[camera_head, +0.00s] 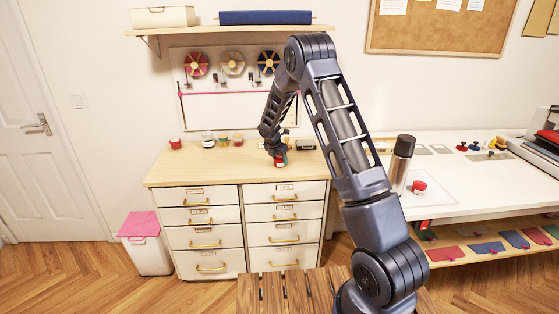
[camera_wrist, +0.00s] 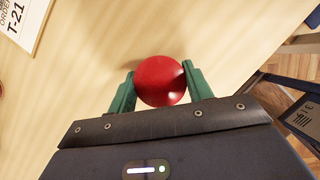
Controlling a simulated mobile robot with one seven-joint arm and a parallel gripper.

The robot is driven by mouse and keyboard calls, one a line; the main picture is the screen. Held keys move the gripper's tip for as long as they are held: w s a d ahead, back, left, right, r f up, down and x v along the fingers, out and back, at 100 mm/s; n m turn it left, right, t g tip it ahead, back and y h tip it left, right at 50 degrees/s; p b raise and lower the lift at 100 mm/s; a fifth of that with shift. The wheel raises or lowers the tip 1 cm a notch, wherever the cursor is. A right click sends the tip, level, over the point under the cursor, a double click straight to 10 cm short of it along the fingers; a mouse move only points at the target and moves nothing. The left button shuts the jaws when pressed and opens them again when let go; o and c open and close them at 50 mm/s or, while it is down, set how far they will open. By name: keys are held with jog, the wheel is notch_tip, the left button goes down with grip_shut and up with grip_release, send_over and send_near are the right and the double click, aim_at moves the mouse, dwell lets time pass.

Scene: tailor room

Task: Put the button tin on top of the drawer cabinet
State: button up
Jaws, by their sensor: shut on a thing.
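The button tin, red and round-topped, is between the green fingers of my gripper (camera_wrist: 160,88), which is shut on it. In the wrist view the tin (camera_wrist: 160,80) shows its round red top. In the head view my gripper (camera_head: 280,158) is over the right part of the pale wooden top of the drawer cabinet (camera_head: 225,165), with a bit of red tin (camera_head: 281,162) showing below it. The tin is at or just above the wood; I cannot tell if it touches. The cabinet has two columns of white drawers, all closed.
Several small jars (camera_head: 208,138) and a red tin (camera_head: 175,144) stand at the cabinet's back left. A white table (camera_head: 465,180) on the right holds another red tin (camera_head: 419,187) and a dark-capped bottle (camera_head: 402,160). A printed card (camera_wrist: 27,20) lies on the wood.

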jog(key=shift+f, duration=0.35)
jog(key=o, duration=1)
jog(key=shift+r, duration=0.1)
jog(key=v, duration=1.1)
jog(key=s+d+r+m+y, duration=0.1)
jog(key=s+d+r+m, duration=0.6)
jog(key=s+r, duration=0.4)
jog(key=s+d+r+m, duration=0.6)
jog(key=s+d+r, duration=0.2)
jog(key=s+r, duration=0.2)
jog(key=s+d+m, duration=0.2)
jog(key=s+m, duration=0.3)
jog(key=s, duration=0.4)
jog(key=s+d+m+y, duration=0.1)
jog(key=s+d+m, duration=0.1)
jog(key=s+m, duration=0.3)
jog(key=s+d+r+m+t+y, duration=0.1)
jog(key=s+m, duration=0.3)
jog(key=s, duration=1)
jog(key=shift+d+r+m, duration=0.1)
jog(key=shift+d+m, duration=0.3)
